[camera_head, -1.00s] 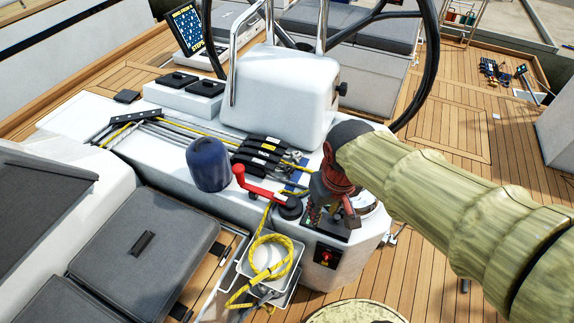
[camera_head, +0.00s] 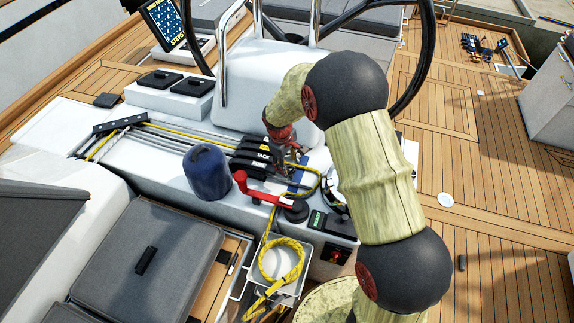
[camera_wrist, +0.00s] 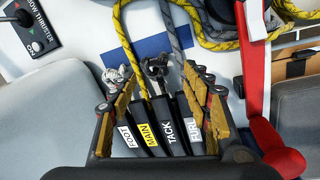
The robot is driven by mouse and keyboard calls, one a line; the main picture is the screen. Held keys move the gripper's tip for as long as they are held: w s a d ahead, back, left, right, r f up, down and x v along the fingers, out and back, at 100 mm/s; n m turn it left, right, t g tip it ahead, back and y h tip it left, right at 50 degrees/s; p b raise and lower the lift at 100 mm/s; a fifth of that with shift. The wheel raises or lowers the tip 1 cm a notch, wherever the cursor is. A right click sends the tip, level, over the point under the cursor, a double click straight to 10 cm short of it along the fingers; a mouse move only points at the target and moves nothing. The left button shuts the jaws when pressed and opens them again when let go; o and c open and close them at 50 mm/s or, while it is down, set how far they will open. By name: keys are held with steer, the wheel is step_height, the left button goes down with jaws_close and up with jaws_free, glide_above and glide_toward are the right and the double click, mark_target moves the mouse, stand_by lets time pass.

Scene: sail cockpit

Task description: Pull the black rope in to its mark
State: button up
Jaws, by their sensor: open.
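A dark grey flecked rope (camera_wrist: 172,30), the darkest long line in view, runs down the wrist view past a blue patch toward the clutch marked FURL (camera_wrist: 193,122). Its lower end goes behind my right finger. A small dark knotted or shackle-like piece (camera_wrist: 156,66) sits above the TACK clutch (camera_wrist: 166,120); I cannot tell which. No mark on the rope is clear. My gripper (camera_wrist: 160,85) is open, its fingers either side of the row of clutches, holding nothing visible. In the head view my gripper (camera_head: 288,152) is over the clutches (camera_head: 252,157), partly hidden by my arm.
A red winch handle (camera_head: 262,192) lies close right of my gripper in the wrist view. A yellow rope (camera_wrist: 128,38) runs to the MAIN clutch; its coil (camera_head: 280,262) hangs in front. A blue-covered winch (camera_head: 207,173) stands left, a steering wheel (camera_head: 425,60) behind. Deck at right is mostly clear.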

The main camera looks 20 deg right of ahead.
mark_target(289, 169)
steer(key=shift+w+r+n, duration=0.25)
steer(key=shift+w+n, duration=0.1)
steer(key=shift+n, duration=0.15)
steer(key=shift+f, duration=0.2)
steer(key=f, duration=0.2)
steer(key=f+b, duration=0.1)
steer(key=f, duration=0.2)
steer(key=w+d+f+b, duration=0.1)
steer(key=f, duration=0.1)
steer(key=shift+w+f, duration=0.1)
steer(key=shift+f, duration=0.05)
steer(key=shift+c, duration=0.3)
steer(key=c, duration=1.1)
jaws_close()
